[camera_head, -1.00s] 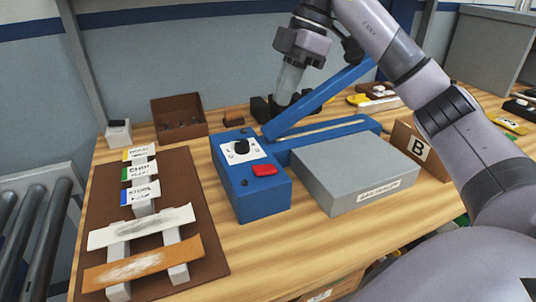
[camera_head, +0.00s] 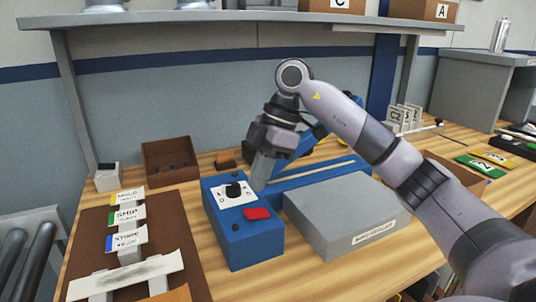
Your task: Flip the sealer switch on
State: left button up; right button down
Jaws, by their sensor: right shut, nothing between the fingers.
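The blue sealer (camera_head: 244,245) stands on the wooden bench, its long arm reaching back to the right. On its top are a white plate with a black knob (camera_head: 233,190) and a red rocker switch (camera_head: 257,213). My right gripper (camera_head: 259,186) is shut and empty, pointing down just right of the white plate and behind the red switch. Whether its tips touch the sealer I cannot tell. The switch's on or off position is too small to read. My left gripper is not in view.
A grey box (camera_head: 335,215) sits close right of the sealer. A brown board (camera_head: 185,230) with labelled strips lies to the left. A brown open bin (camera_head: 168,163) stands behind, and a shelf (camera_head: 230,17) runs above the bench.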

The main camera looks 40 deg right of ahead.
aim_at(251, 212)
jog(key=shift+d+x, duration=0.15)
jog(key=shift+x, duration=1.1)
jog(key=shift+d+x, duration=0.15)
jog(key=shift+x, duration=1.1)
jog(key=shift+f, duration=0.15)
jog(key=shift+a+f+p, duration=0.15)
jog(key=shift+a+p, duration=0.05)
jog(key=shift+p, duration=0.15)
jog(key=shift+f, duration=0.1)
jog(key=shift+d, duration=0.15)
jog(key=shift+s+d, duration=0.1)
jog(key=shift+d, duration=0.05)
jog(key=shift+s+d, duration=0.15)
jog(key=shift+d, duration=0.45)
